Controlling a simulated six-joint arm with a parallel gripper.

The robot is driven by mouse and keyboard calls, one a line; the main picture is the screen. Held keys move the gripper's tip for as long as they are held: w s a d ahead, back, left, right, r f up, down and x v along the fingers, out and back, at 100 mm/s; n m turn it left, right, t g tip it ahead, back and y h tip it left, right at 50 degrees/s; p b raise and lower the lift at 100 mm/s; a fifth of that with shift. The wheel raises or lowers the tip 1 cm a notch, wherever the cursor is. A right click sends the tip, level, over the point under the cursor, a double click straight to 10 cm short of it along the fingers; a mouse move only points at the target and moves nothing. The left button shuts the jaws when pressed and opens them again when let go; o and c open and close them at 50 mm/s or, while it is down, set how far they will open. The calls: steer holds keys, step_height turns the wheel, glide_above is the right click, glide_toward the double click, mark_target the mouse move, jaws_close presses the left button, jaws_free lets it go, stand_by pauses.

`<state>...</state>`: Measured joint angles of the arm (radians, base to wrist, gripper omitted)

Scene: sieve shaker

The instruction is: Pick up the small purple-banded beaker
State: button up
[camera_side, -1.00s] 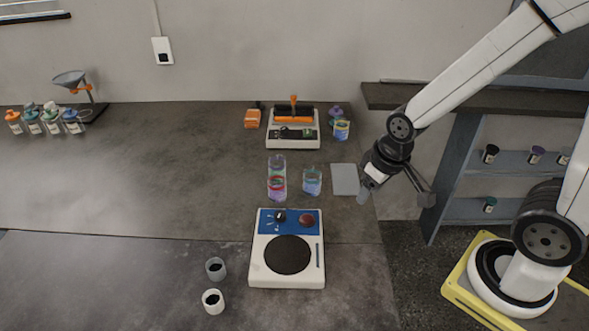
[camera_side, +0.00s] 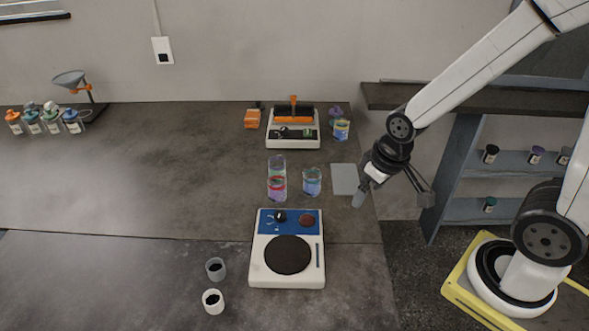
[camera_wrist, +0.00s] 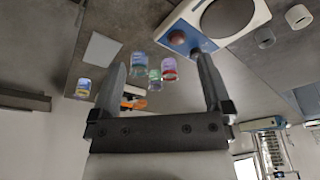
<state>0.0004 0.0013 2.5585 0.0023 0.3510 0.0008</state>
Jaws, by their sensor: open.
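Three small clear beakers stand close together behind the shaker. The front left one (camera_side: 277,189) has a red ring and a purplish lower part. The front right one (camera_side: 312,183) looks blue and teal. The back one (camera_side: 278,162) is pale, with a greenish tint in the wrist view (camera_wrist: 155,80). I cannot tell for sure which has the purple band. My gripper (camera_side: 392,196) is open and empty, to the right of the beakers and apart from them. In the wrist view, all three beakers appear between its spread fingers (camera_wrist: 160,66), some distance beyond them.
The blue and white shaker (camera_side: 287,262) stands in front of the beakers. A grey pad (camera_side: 345,179) lies to their right. A balance-like device (camera_side: 292,140) and a yellow-blue container (camera_side: 342,131) stand behind. Two small cups (camera_side: 213,301) sit front left. The left bench is largely clear.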

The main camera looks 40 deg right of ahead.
steer(key=w+d+f+m+g+y, duration=0.1)
steer(key=w+f+m+g+y, duration=0.15)
steer(key=w+m, duration=0.55)
steer(key=m+t+y, duration=0.7)
steer(key=m+t, duration=0.2)
steer(key=m, duration=0.9)
glide_toward(277, 169)
steer(key=d, duration=0.2)
steer(key=shift+w+d+f+m, duration=0.1)
steer(key=shift+w+d+m, duration=0.3)
steer(key=shift+d, duration=0.2)
steer(key=shift+x, duration=2.95)
steer(key=shift+a, duration=0.15)
steer(key=shift+x, duration=2.9)
